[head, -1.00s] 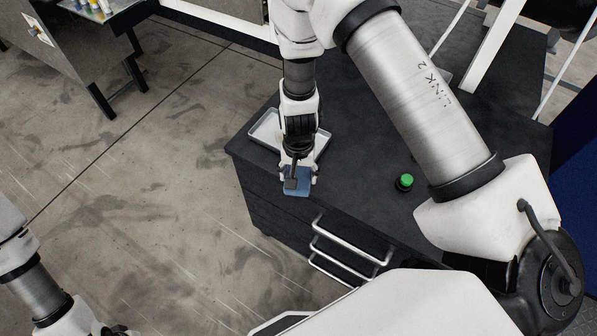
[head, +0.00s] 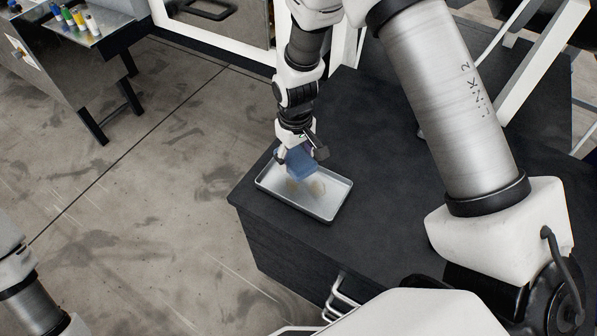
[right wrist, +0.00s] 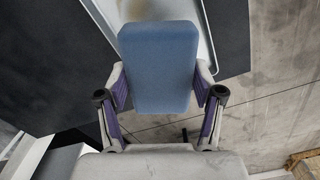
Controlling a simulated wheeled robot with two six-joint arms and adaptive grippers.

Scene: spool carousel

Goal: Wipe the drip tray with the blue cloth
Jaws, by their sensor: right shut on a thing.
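The blue cloth (head: 301,162) is a small padded block held in my right gripper (head: 300,154). In the right wrist view the cloth (right wrist: 158,68) sits between both fingers, which press on its sides. The drip tray (head: 338,200) is a shallow, light metal rectangle near the corner of the black cabinet top. Brownish smudges (head: 309,188) show on its floor. The cloth is over the tray's far left part; I cannot tell whether it touches the floor. The cloth hides much of the tray (right wrist: 206,45) in the right wrist view. My left gripper is out of view.
The black cabinet top (head: 385,215) is clear to the right of the tray. Drawer handles (head: 340,300) stick out at its front. A white frame post (head: 545,60) rises at the right. A side table (head: 100,32) with small bottles stands at the far left.

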